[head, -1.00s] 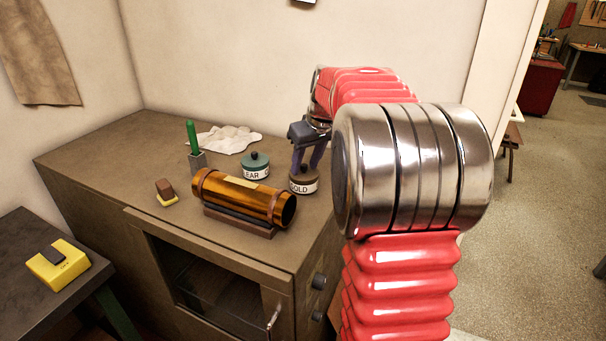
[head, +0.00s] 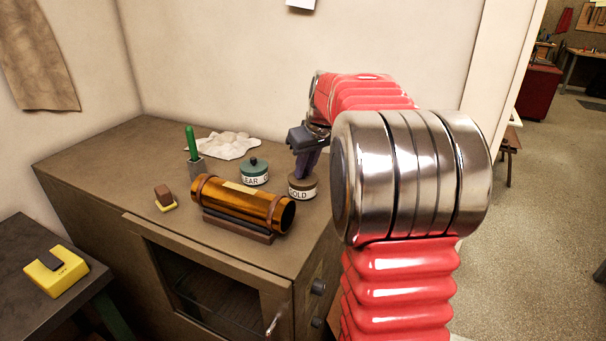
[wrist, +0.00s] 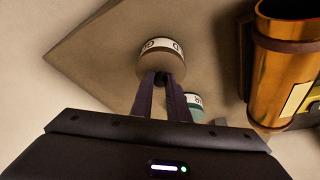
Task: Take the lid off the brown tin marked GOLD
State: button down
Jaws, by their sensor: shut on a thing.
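The brown tin marked GOLD (head: 302,190) stands upright near the right edge of the cabinet top, its white label partly in view. Its lid (wrist: 160,63) sits on the tin, and I see no clear gap between them. My gripper (head: 304,174) comes down from above and is shut on the lid's dark knob. In the wrist view, my fingers (wrist: 162,80) meet at the knob, which they mostly hide.
A green-lidded tin marked CLEAR (head: 254,173) stands close to the left. An amber tube (head: 242,203) on a cradle lies in front. A green-handled tool (head: 191,143) in a holder, a white cloth (head: 222,145) and a brown block (head: 163,193) are farther left.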

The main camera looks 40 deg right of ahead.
aim_at(305, 172)
notch_tip(305, 172, up, 10)
dwell(0.6)
dwell(0.4)
